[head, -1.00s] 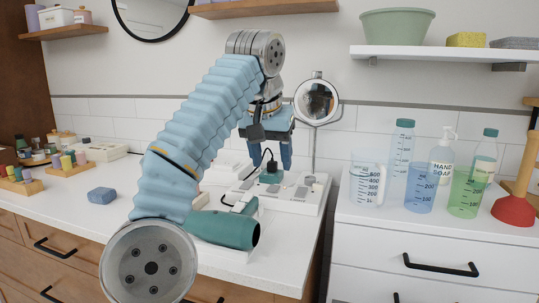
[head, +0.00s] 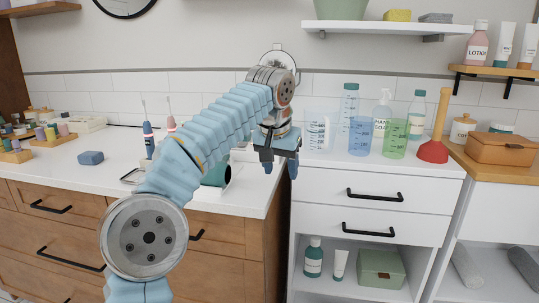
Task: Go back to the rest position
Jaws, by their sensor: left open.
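My left arm comes in from the lower left, with a pale blue ribbed sleeve. My left gripper (head: 280,168) hangs with its fingers pointing down, in front of the gap between the wooden counter (head: 254,199) and the white drawer cabinet (head: 370,186). Its jaws are open and I see nothing between them. A teal hair dryer (head: 218,174) lies on the counter, mostly hidden behind my arm. The power strip is not visible now. My right gripper is not in view.
Bottles and cups, including a blue cup (head: 360,136) and a green one (head: 395,139), stand on the white cabinet near a red plunger (head: 432,152). Two electric toothbrushes (head: 148,139) stand behind my arm. A blue sponge (head: 90,158) lies on clear counter at left.

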